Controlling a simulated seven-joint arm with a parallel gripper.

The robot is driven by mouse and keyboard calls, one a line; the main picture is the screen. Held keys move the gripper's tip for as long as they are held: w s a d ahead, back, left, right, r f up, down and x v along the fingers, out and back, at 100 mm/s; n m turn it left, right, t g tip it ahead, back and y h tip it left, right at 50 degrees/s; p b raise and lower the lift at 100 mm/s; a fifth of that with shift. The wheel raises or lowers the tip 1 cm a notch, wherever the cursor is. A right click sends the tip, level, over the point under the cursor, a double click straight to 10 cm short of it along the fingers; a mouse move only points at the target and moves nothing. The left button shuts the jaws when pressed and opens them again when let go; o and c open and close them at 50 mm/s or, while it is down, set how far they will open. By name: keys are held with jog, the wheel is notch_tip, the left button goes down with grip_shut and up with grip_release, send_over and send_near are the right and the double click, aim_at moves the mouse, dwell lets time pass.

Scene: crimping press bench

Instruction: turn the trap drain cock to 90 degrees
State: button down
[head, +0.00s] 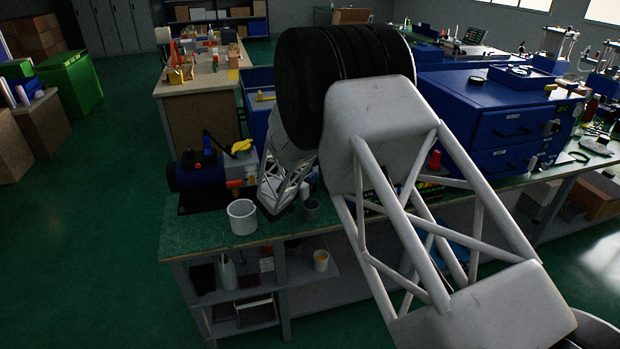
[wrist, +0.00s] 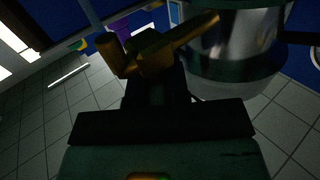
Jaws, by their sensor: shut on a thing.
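In the wrist view a yellow-brass handle, which looks like the trap drain cock (wrist: 180,40), lies across the tips of my gripper (wrist: 157,82). One arm of it reaches up and to the right, and a shorter stub stands at the left. My gripper's dark jaws are shut on it. A shiny metal cylinder, apparently the trap (wrist: 235,45), is right beside the handle. The exact angle of the cock cannot be told. In the head view my arm covers the cock and the trap, and the jaws cannot be made out.
Blue cabinets (head: 505,110) stand at the right. The bench's front left corner is clear.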

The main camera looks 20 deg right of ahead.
jog(key=shift+a+n+t+y, duration=0.1)
jog(key=shift+n+t+y, duration=0.9)
jog(key=shift+t, duration=0.2)
jog(key=c, duration=1.1)
grip_release()
jog(key=shift+w+m+g+h, duration=0.1)
jog(key=shift+m+g+h, duration=0.3)
jog(key=shift+g, duration=0.1)
